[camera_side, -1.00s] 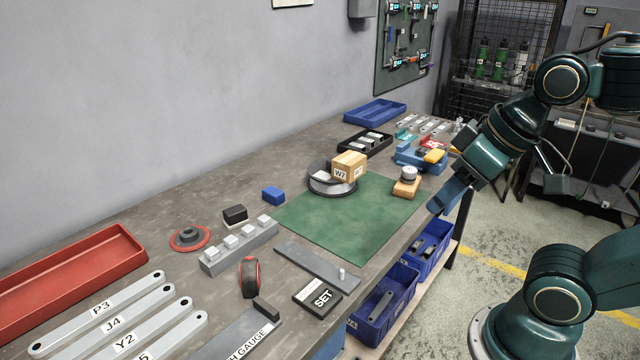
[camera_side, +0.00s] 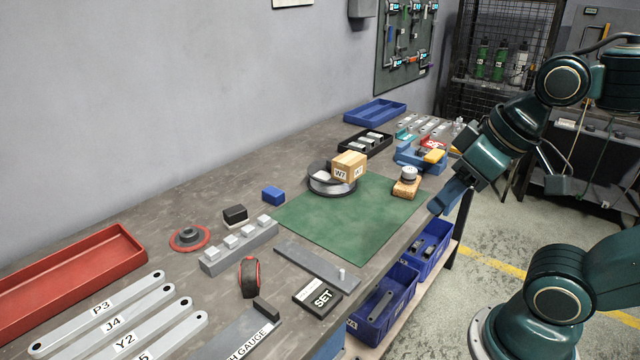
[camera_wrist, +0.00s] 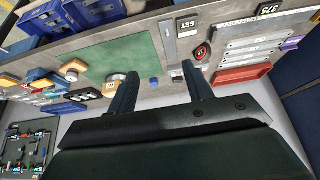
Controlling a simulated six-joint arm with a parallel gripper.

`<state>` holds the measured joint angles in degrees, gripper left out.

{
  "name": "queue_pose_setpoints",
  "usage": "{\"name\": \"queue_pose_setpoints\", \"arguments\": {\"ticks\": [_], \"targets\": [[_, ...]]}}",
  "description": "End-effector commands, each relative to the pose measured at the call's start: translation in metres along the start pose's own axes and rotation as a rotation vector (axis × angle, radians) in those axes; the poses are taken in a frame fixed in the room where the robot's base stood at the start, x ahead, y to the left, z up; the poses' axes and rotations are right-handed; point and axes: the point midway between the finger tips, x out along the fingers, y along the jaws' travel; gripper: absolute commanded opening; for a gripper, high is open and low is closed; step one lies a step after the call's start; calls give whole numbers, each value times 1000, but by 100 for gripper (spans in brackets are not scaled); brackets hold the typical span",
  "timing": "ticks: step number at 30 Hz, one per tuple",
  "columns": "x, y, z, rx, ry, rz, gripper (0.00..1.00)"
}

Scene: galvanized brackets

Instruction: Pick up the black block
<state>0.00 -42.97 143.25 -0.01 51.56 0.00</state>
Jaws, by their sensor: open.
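The black block (camera_side: 235,214) sits on the grey bench in the side view, behind the stepped grey rail with pale cubes (camera_side: 240,243) and to the left of a small blue block (camera_side: 273,195). My gripper (camera_side: 446,196) is off the front edge of the bench, far to the right of the black block. In the wrist view its two fingers (camera_wrist: 160,72) are spread apart with nothing held between them.
A green mat (camera_side: 350,215) carries part of a round metal dish (camera_side: 322,186) and a cardboard box (camera_side: 349,165). A red tray (camera_side: 70,280), labelled bars and a black SET box (camera_side: 318,297) lie to the left and front. Blue bins (camera_side: 385,305) hang below the bench edge.

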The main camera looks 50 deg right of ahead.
Motion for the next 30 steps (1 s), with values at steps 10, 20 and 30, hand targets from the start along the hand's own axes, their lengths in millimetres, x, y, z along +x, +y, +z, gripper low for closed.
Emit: {"name": "queue_pose_setpoints", "arguments": {"ticks": [10, 20, 30], "targets": [[0, 0, 0, 0, 0, 0, 80], [0, 0, -7, 3, -2, 1, 80], [4, 0, -66, 28, -19, 8, 80]]}}
